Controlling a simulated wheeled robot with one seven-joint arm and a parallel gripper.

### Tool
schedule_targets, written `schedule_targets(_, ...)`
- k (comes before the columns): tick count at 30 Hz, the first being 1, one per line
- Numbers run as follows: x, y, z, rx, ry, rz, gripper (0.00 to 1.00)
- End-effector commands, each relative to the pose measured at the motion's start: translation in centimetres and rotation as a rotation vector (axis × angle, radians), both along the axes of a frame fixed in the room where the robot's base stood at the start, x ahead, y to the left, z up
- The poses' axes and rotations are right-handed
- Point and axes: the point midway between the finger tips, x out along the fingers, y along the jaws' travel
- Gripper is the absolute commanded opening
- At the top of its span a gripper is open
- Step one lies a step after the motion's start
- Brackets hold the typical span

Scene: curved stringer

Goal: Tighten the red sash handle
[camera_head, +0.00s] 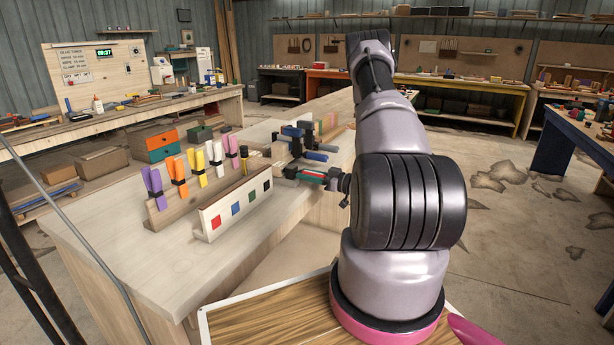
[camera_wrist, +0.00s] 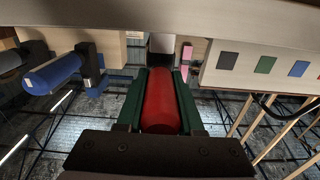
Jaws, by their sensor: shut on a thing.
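In the wrist view the red sash handle (camera_wrist: 160,103) lies lengthwise between the green fingers of my gripper (camera_wrist: 161,100). The fingers are shut on its two sides. In the head view my gripper (camera_head: 322,177) is at the right edge of the near bench, and a bit of the red handle (camera_head: 312,174) shows between the green fingers. A blue handle (camera_wrist: 52,74) on a dark clamp stands to the left in the wrist view, apart from my gripper. The far end of the red handle's bar is partly hidden.
A pale board with coloured squares (camera_head: 236,207) stands on the bench (camera_head: 150,275). Behind it a wooden rack holds several coloured clamps (camera_head: 200,167). More dark and blue clamp parts (camera_head: 296,133) crowd the bench beyond my gripper. The bench's near left top is clear.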

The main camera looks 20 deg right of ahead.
Motion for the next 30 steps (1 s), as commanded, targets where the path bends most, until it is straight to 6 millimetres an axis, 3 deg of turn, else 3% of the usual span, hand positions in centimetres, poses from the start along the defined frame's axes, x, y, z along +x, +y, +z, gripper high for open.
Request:
schedule_targets(10, -0.1, -0.1, -0.2, 0.001, 0.006, -0.003, 0.0)
schedule_targets(11, -0.1, -0.1, -0.2, 0.001, 0.006, -0.003, 0.43)
schedule_targets(12, -0.2, -0.1, -0.2, 0.001, 0.006, -0.002, 0.59)
schedule_targets(13, -0.1, -0.1, -0.2, 0.001, 0.006, -0.002, 0.66)
schedule_targets(23, -0.2, -0.1, -0.1, 0.001, 0.003, -0.001, 0.66)
schedule_targets(30, -2.7, -2.2, -0.1, 0.001, 0.003, -0.006, 0.66)
